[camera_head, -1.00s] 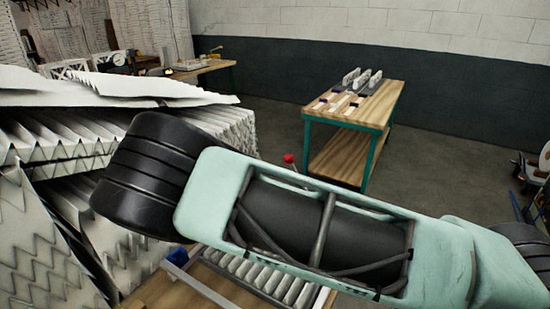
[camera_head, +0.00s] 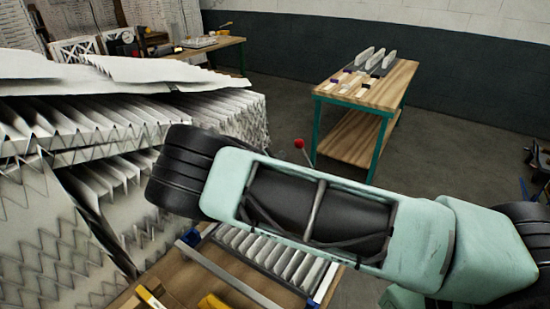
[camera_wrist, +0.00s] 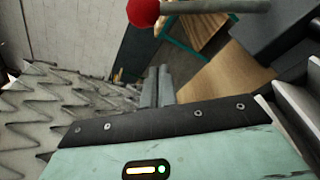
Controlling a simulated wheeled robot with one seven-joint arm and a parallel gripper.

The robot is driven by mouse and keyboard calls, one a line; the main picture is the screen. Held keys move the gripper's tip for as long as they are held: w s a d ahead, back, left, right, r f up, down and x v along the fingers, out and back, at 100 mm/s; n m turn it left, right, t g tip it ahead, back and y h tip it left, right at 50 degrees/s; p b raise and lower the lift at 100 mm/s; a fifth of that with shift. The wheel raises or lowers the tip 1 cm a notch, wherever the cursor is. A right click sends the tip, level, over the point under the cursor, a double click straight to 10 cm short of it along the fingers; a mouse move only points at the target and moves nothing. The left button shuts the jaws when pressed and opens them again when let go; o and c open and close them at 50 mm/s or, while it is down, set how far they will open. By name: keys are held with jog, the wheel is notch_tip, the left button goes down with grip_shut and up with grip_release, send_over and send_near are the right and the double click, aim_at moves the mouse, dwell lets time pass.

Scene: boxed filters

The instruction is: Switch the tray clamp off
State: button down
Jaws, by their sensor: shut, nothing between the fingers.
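A lever with a red ball knob (camera_head: 299,144) stands up behind my arm in the head view; its lower end is hidden. In the wrist view the red knob (camera_wrist: 142,12) and its grey rod (camera_wrist: 205,6) cross the top edge. My gripper (camera_wrist: 158,75) shows there with its fingers together and empty, below the knob in the picture and seemingly apart from it. In the head view my arm hides the gripper. A metal-framed tray (camera_head: 226,269) with blue corners holds pleated filters (camera_head: 275,255), partly covered by my arm. Whether the clamp is on I cannot tell.
Large stacks of pleated white filters (camera_head: 90,130) fill the left side close to my arm. The wooden bench (camera_head: 185,285) under the tray carries yellow items (camera_head: 215,302). A green-legged table (camera_head: 385,92) stands farther back, with open floor around it.

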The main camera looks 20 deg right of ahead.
aim_at(307, 159)
jog(key=d+r+p, duration=0.1)
jog(key=p, duration=0.1)
jog(key=d+r+p, duration=0.1)
jog(key=d, duration=0.1)
jog(key=shift+s+d+r+p, duration=0.15)
jog(key=shift+s+d+p, duration=0.05)
jog(key=shift+s+p, duration=0.2)
jog(key=shift+a, duration=0.1)
